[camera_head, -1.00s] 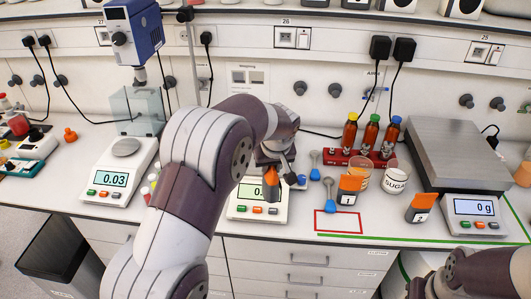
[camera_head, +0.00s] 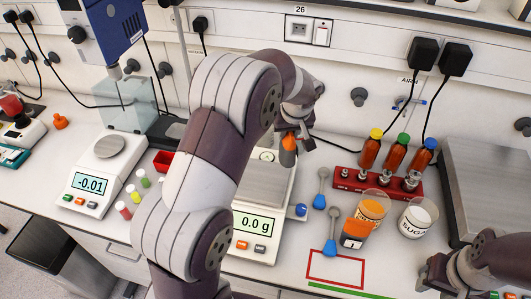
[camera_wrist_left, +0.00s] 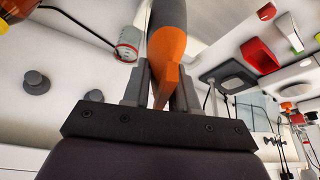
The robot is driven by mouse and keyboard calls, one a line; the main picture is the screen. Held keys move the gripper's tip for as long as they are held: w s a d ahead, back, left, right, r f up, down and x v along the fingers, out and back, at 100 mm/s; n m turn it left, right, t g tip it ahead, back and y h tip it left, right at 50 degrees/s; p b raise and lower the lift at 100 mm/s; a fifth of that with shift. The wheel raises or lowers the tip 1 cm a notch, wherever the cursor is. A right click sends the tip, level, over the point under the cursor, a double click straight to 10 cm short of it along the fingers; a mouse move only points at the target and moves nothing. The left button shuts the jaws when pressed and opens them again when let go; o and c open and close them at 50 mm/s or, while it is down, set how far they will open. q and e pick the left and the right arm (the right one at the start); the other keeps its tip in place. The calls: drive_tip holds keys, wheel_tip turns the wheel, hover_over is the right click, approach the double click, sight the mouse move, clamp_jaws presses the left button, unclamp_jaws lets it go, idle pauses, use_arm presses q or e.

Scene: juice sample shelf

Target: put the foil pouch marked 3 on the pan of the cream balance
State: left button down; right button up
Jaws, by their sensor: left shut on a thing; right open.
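The orange end also shows between the jaws in the left wrist view (camera_wrist_left: 169,60). I cannot read a number on it. My right gripper (camera_head: 437,274) is open and empty at the lower right.
A white balance (camera_head: 97,172) reading -0.01 stands left. A red outline (camera_head: 336,267) on the bench is mostly clear.

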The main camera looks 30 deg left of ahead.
use_arm(q)
drive_tip(key=s+a+f+p, duration=0.2)
drive_tip(key=s+a+f, duration=0.2)
drive_tip(key=a+f, duration=0.3)
drive_tip(key=shift+s+f, duration=0.15)
drive_tip(key=shift+f, duration=0.55)
drive_tip(key=c, duration=0.9)
unclamp_jaws()
drive_tip(key=shift+d, duration=0.15)
drive_tip(key=s+v, duration=0.1)
drive_tip(key=v, duration=1.1)
drive_tip(key=s+d+m+h, duration=0.1)
drive_tip(key=s+d+m, duration=0.1)
drive_tip(key=s, duration=0.3)
drive_tip(key=s+d+f+m+g, duration=0.1)
drive_tip(key=s+d+m, duration=0.2)
drive_tip(key=s+d, duration=0.1)
drive_tip(key=s+d+f+m+g+h, duration=0.1)
drive_tip(key=s+d+m, duration=0.1)
drive_tip(key=s, duration=0.4)
drive_tip(key=shift+s+d+f+h+b, duration=0.1)
drive_tip(key=shift+s+d+h+b, duration=0.2)
drive_tip(key=shift+d, duration=0.35)
use_arm(e)
drive_tip(key=shift+s+a+r, duration=0.1)
drive_tip(key=shift+s+r, duration=0.05)
drive_tip(key=shift+r, duration=0.5)
drive_tip(key=shift+s+a+r, duration=0.1)
drive_tip(key=shift+s+r, duration=0.05)
drive_tip(key=shift+r, duration=0.45)
